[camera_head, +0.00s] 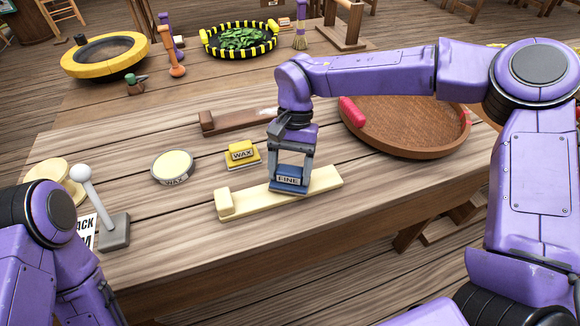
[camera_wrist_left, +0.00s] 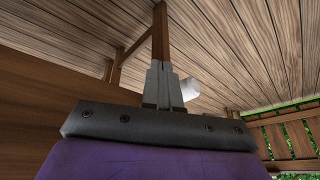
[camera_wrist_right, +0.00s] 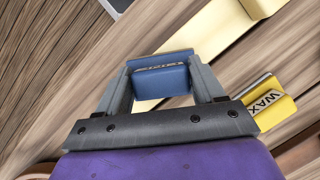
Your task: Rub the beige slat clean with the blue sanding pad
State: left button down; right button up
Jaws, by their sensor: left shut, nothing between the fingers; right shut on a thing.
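The beige slat (camera_head: 325,180) lies on the wooden table, with a raised block at its left end; part of it shows in the right wrist view (camera_wrist_right: 208,30). My right gripper (camera_head: 289,178) is shut on the blue sanding pad (camera_head: 288,187), labelled FINE, over the middle of the slat. The pad appears to rest on the slat, and it shows between the fingers in the right wrist view (camera_wrist_right: 160,82). No marks on the slat can be made out. My left gripper (camera_wrist_left: 164,90) is shut and empty; in the head view only its arm shows, at lower left.
A yellow WAX block (camera_head: 242,155) and a round wax tin (camera_head: 173,168) lie behind the slat. A dark brown slat (camera_head: 235,120) is farther back. A round wooden tray (camera_head: 405,138) stands right. A grey stand with a white-knobbed lever (camera_head: 114,232) is at left.

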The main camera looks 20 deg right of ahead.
jog(key=shift+f, duration=0.5)
jog(key=shift+d+r, duration=0.1)
jog(key=shift+d, duration=0.05)
jog(key=d+p, duration=0.3)
jog(key=shift+d+r, duration=0.15)
jog(key=shift+d, duration=0.05)
jog(key=shift+d+p, duration=0.2)
jog(key=shift+p, duration=0.45)
jog(key=shift+a+f, duration=0.1)
jog(key=shift+f, duration=0.2)
jog(key=shift+a, duration=2)
jog(key=shift+r, duration=0.1)
